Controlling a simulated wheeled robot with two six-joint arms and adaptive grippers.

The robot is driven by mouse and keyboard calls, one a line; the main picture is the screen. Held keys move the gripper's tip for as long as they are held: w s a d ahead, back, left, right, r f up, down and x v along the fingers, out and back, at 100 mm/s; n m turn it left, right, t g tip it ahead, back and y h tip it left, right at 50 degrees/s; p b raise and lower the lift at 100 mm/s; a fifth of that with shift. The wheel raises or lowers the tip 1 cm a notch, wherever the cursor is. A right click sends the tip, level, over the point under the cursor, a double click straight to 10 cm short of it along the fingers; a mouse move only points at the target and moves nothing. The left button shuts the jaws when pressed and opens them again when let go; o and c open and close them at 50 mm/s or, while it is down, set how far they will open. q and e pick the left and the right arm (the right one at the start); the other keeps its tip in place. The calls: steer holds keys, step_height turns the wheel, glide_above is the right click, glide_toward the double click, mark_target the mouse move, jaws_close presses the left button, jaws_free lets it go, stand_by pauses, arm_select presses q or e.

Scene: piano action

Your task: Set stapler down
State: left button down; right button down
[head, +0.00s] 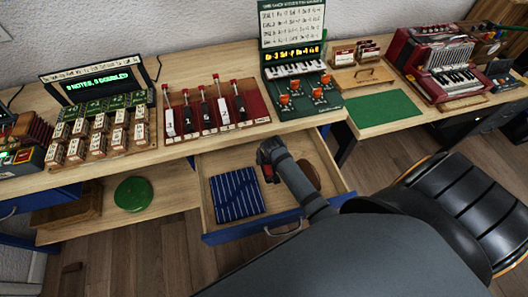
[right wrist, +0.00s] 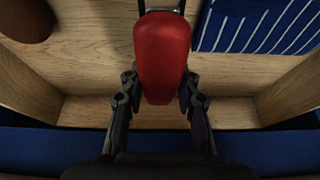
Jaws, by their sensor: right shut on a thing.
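The red stapler (right wrist: 162,55) is between the two fingers of my right gripper (right wrist: 160,95) in the right wrist view, and the gripper is shut on it. A black part shows at its far end. In the head view my right gripper (head: 268,160) is over the open drawer (head: 205,215), and only a small red bit of the stapler (head: 268,173) shows beside it. The drawer's wooden floor lies beneath the stapler; I cannot tell whether they touch. My left gripper is not in view.
A blue striped cloth or book (head: 237,193) lies in the drawer left of my gripper. A brown round object (head: 308,175) lies to the right. The desk above holds a lever panel (head: 215,110), a keyboard device (head: 295,75), a green mat (head: 383,112) and an accordion (head: 440,62).

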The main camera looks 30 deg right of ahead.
steer(key=shift+w+a+f, duration=0.1)
steer(key=shift+w+f, duration=0.05)
steer(key=shift+f, duration=0.75)
steer(key=shift+w+a+f, duration=0.1)
steer(key=shift+f, duration=0.8)
steer(key=c, duration=1)
jaws_free()
steer(key=shift+f, duration=0.1)
steer(key=shift+o, duration=0.2)
steer(key=shift+s+r, duration=0.1)
steer(key=shift+r, duration=0.35)
steer(key=p+v, duration=0.1)
steer(key=v, duration=1)
steer(key=shift+s+r, duration=0.15)
steer(key=shift+s, duration=0.05)
steer(key=shift+s, duration=0.1)
